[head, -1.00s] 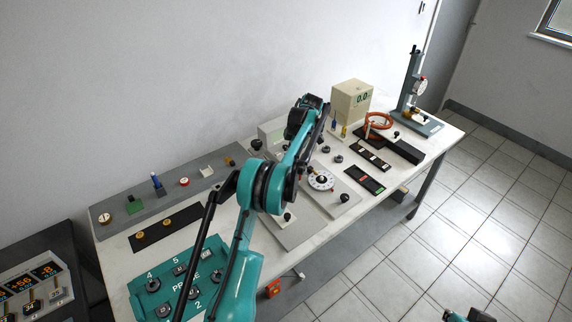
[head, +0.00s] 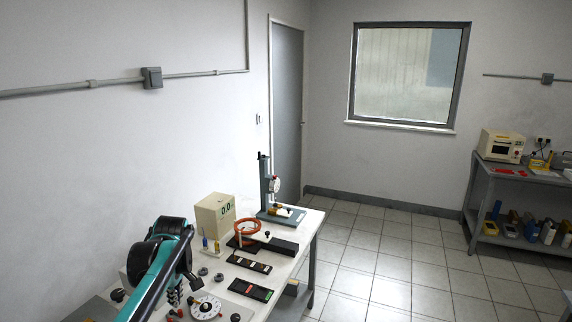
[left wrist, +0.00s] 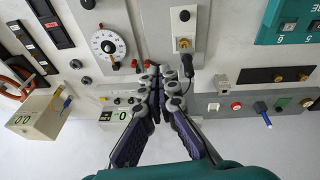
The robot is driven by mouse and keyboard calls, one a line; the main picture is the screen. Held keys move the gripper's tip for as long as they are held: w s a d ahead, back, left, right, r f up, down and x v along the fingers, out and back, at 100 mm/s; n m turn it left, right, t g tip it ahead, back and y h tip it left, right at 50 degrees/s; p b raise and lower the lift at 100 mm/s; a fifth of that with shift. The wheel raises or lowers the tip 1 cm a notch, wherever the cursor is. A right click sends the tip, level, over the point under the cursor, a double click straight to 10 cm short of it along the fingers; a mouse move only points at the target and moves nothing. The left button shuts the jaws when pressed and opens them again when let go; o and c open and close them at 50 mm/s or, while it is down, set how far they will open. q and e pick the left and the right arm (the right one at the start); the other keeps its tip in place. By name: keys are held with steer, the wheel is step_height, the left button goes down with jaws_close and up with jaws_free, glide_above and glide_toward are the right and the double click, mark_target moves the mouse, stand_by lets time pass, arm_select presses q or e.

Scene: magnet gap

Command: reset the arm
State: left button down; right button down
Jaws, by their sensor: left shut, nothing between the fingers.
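My left arm reaches in from the lower left of the head view, over the bench (head: 296,262). In the left wrist view my left gripper (left wrist: 160,74) has its dark fingers together, with nothing between them. It hangs over the grey panel, between the white dial (left wrist: 107,45) and the small square fitting with a brass centre (left wrist: 183,44). It touches neither that I can see. The dial also shows in the head view (head: 206,308). My right gripper is in neither view.
A beige readout box (head: 214,221), an orange ring (head: 247,229) and a stand with a gauge (head: 272,190) occupy the bench's far end. A teal panel (left wrist: 292,22) shows in the left wrist view. The tiled floor (head: 385,270) is clear.

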arm_select(q)
steer(key=s+d+f+m+t, duration=0.1)
steer(key=s+d+m, duration=0.3)
steer(key=s, duration=0.3)
steer(key=s+d+f+m+t+h, duration=0.1)
steer(key=s+d+f+m+t, duration=0.1)
steer(key=s+m, duration=0.3)
steer(key=s+d+f+m+t+h, duration=0.1)
steer(key=s+d+m, duration=0.4)
steer(key=s, duration=0.6)
steer(key=shift+d+f+m+t+b, duration=0.3)
steer(key=shift+d+f+t, duration=0.05)
steer(key=shift+f+t, duration=0.4)
